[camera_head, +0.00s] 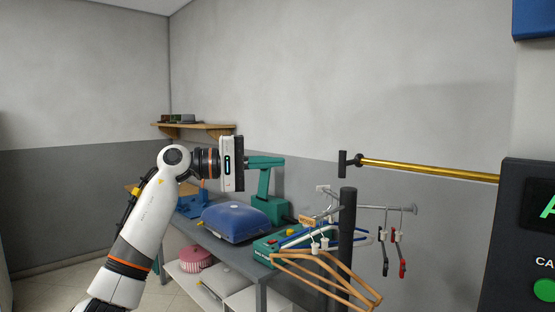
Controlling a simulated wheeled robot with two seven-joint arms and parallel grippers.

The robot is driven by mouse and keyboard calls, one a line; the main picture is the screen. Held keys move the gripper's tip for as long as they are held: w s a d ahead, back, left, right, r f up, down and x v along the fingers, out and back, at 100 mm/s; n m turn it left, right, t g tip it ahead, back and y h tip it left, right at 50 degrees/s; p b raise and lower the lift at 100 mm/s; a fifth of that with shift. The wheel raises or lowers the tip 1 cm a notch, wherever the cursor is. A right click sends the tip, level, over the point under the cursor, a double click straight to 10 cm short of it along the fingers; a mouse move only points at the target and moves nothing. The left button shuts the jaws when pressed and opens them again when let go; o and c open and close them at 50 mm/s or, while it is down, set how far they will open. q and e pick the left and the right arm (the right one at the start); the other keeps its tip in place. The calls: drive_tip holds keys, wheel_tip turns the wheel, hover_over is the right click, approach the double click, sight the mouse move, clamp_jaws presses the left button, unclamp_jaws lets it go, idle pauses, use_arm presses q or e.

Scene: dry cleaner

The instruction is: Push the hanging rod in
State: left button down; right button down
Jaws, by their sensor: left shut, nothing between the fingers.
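A brass-coloured hanging rod (430,170) runs level from the right side toward the middle of the head view. Its free left end carries a dark upright end piece (343,164). The rod's right end passes behind a dark panel, so its mount is hidden. My left gripper (239,164) is raised at centre-left, shut and empty, with its dark finger side facing right. In the picture it is left of the rod's end piece at about the same height, with a clear gap between them. My right gripper is not in view.
A dark post (347,250) with a chrome rail (372,207) stands below the rod, with several hangers (320,275) on it. A table (215,243) holds a blue cushion-like press (235,222) and a green machine (264,190). A dark control panel (520,220) fills the right edge.

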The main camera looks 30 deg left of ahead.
use_arm(q)
drive_tip(key=w+d+p, duration=0.3)
drive_tip(key=d+p, duration=0.1)
drive_tip(key=d, duration=0.6)
drive_tip(key=shift+w, duration=0.35)
